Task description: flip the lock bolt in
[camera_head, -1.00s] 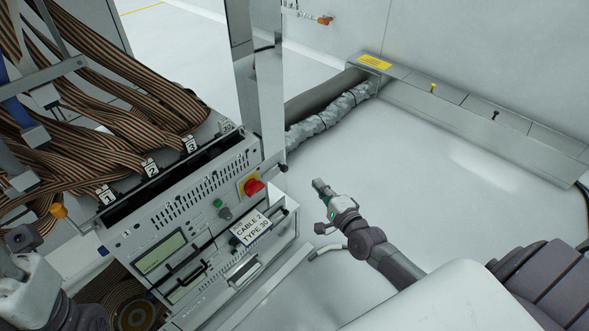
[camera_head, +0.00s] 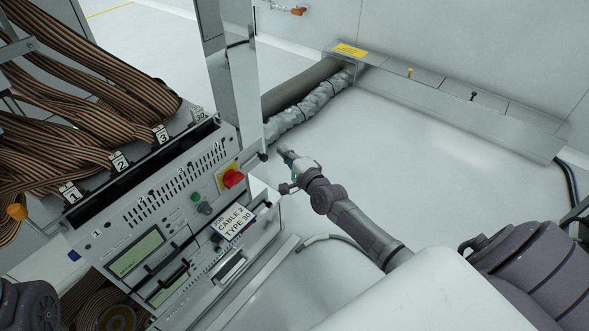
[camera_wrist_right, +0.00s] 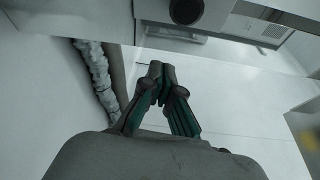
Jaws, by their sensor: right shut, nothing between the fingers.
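The test handler (camera_head: 165,205) is a grey cabinet at the left of the head view. A small black knob (camera_head: 262,156) sticks out at its right edge, beside the metal post. I cannot tell for sure whether this is the lock bolt. My right gripper (camera_head: 288,156) is just right of that knob, apparently apart from it. In the right wrist view, the right gripper's fingers (camera_wrist_right: 160,72) are together with nothing between them. A round dark part (camera_wrist_right: 186,10) shows beyond them at the top. My left gripper is out of view; only part of my left arm shows.
A red knob (camera_head: 232,178) and a label card (camera_head: 232,221) are on the handler's front. Striped ribbon cables (camera_head: 80,110) fill the upper left. A wrapped hose (camera_head: 310,103) runs along the floor behind my right gripper. The white floor (camera_head: 430,160) to the right is clear.

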